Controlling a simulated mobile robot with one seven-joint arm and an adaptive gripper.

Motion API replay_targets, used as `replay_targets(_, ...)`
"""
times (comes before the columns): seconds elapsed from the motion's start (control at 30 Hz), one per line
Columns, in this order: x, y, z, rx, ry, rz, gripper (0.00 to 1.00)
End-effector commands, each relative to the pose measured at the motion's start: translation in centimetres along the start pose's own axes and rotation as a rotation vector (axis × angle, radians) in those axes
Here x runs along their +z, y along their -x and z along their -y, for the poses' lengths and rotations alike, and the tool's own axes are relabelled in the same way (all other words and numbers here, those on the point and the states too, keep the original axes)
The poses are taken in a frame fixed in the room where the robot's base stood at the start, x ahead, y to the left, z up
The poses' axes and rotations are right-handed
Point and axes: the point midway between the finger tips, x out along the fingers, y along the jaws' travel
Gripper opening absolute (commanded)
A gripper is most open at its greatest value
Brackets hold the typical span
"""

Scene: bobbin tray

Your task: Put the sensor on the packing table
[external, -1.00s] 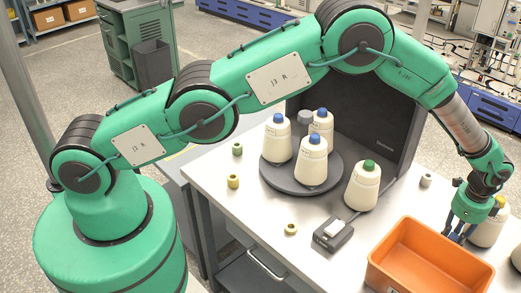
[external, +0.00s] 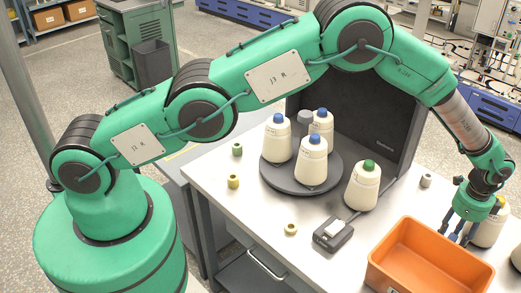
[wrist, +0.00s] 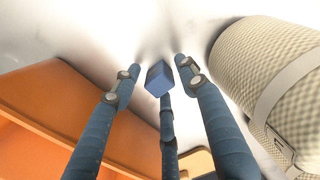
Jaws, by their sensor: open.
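A small blue box (wrist: 158,78), which looks like the sensor, shows between my fingers in the wrist view, over a pale surface. I cannot tell whether the middle finger touches it. My gripper (external: 463,236) is open, pointing down at the right of the light steel table (external: 270,215), beside the orange bin's far edge. In the wrist view my gripper (wrist: 153,72) has one finger on each side of the box. In the external view the box cannot be made out. I cannot tell which surface is the packing table.
The orange bin (external: 384,262) is close on one side of my gripper, and a cream yarn cone (wrist: 270,65) on the other. Several cones stand on or near the round dark tray (external: 275,181). A grey box with a cable (external: 333,243) lies left of the bin.

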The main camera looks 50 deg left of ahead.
Motion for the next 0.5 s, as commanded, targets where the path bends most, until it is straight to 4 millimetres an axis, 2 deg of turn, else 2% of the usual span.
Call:
replay_targets(0.17,0.0,2.0,0.1,-0.002,0.0,-0.001,0.43)
replay_targets(0.5,-0.1,7.4,0.1,-0.003,0.0,-0.002,0.43)
